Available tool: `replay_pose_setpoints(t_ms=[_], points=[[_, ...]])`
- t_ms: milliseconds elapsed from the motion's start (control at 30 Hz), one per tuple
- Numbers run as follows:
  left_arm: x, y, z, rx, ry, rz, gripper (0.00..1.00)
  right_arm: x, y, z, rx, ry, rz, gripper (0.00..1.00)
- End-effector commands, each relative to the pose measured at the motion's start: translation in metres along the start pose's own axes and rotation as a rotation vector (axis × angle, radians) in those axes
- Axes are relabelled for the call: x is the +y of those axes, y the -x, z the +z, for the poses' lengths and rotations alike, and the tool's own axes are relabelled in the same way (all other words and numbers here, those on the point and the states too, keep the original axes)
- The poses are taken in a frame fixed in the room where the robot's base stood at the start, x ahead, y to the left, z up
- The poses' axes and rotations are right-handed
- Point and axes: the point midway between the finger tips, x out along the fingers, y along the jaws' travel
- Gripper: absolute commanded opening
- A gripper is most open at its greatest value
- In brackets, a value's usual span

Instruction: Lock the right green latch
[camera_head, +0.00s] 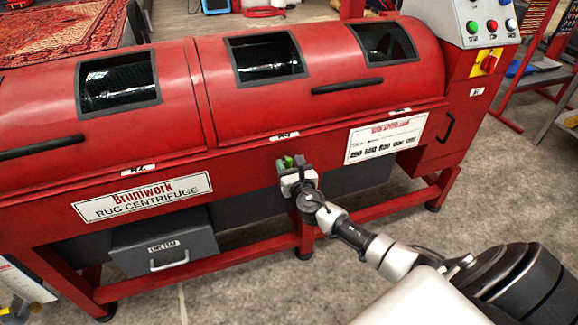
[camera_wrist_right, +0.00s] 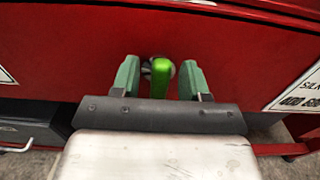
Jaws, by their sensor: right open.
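The right green latch (camera_wrist_right: 161,76) sits on the red front panel of the rug centrifuge (camera_head: 240,155). In the right wrist view the latch lies between the two green fingers of my right gripper (camera_wrist_right: 158,80), with a gap on each side. In the head view my right gripper (camera_head: 288,163) is at the front panel below the lid seam, and its hand hides most of the latch. My right gripper is open. My left gripper is not in view.
Two closed red lids with windows and black handles (camera_head: 347,86) are above. A control box (camera_head: 484,25) with coloured buttons stands at the right end. A grey lint drawer (camera_head: 165,245) is low on the left. The concrete floor in front is clear.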

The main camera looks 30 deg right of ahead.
Motion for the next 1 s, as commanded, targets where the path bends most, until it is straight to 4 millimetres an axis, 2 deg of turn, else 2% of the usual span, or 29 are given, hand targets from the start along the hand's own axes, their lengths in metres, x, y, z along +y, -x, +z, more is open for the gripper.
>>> replay_pose_setpoints(t_ms=[333,600,633,933,1000], points=[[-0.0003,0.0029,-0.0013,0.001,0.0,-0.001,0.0,0.0001,-0.0039,-0.0001,0.001,-0.001,0.0,0.43],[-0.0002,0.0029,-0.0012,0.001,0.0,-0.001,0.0,0.0,-0.0037,-0.0002,0.001,-0.001,0.0,0.02],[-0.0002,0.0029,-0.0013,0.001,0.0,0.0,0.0,0.0,-0.0037,-0.0002,0.001,-0.001,0.0,0.0],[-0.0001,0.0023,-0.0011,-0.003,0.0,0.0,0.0,-0.0008,-0.0036,-0.0012,0.001,-0.033,0.0,0.0],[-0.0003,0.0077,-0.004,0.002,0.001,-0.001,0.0,-0.0013,-0.0035,-0.0016,0.001,-0.06,0.0,0.0]])
